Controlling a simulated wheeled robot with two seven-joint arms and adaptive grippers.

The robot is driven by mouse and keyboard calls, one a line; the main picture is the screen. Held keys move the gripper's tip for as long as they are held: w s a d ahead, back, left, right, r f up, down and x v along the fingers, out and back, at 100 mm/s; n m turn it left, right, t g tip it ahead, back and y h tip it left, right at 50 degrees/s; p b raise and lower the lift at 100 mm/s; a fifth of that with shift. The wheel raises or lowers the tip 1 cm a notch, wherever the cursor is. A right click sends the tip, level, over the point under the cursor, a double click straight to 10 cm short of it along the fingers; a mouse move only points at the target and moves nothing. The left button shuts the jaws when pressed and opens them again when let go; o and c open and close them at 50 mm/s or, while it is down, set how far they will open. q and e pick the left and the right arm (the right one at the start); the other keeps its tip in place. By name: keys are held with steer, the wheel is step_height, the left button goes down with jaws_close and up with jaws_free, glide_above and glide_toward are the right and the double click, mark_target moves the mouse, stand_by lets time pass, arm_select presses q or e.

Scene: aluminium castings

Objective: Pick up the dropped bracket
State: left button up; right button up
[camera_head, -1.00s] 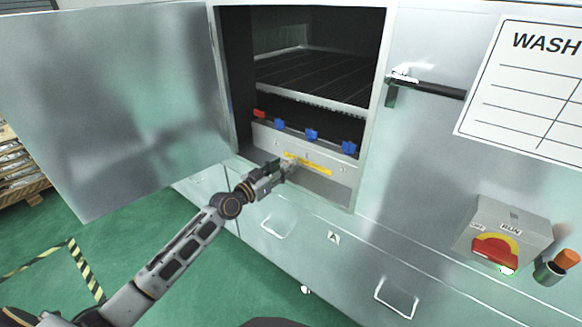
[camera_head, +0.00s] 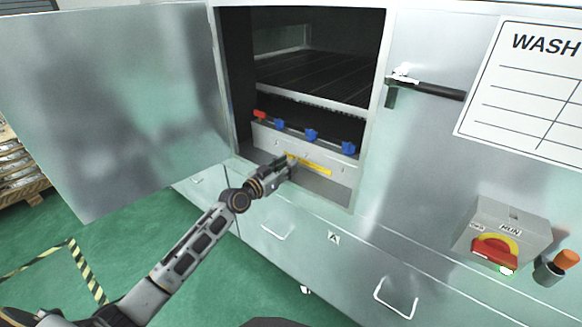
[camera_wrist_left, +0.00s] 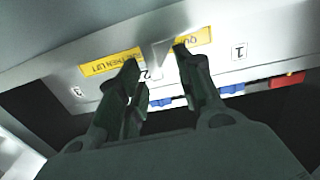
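A small grey, wedge-shaped piece, which looks like the bracket (camera_wrist_left: 161,52), shows between my left fingertips in the left wrist view. It covers the middle of a yellow label. My left gripper (camera_head: 289,162) reaches the low front panel inside the open washer; it also shows in the left wrist view (camera_wrist_left: 157,58). Its two fingers are apart, one on each side of the grey piece. I cannot see clear contact with it. In the head view the gripper hides the piece. My right gripper is not in view.
The front panel (camera_head: 263,136) carries a yellow label (camera_head: 315,168), one red clip (camera_head: 260,114) and several blue clips (camera_head: 311,135). A dark rack (camera_head: 320,75) sits above. The open door (camera_head: 110,100) stands at the left. A switch box (camera_head: 505,232) is at the right.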

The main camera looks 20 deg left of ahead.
arm_select(q)
steer(key=shift+w+d+r, duration=0.1)
steer(key=shift+w+d, duration=0.3)
steer(key=shift+w, duration=0.2)
steer(key=shift+x, duration=1.1)
jaws_close()
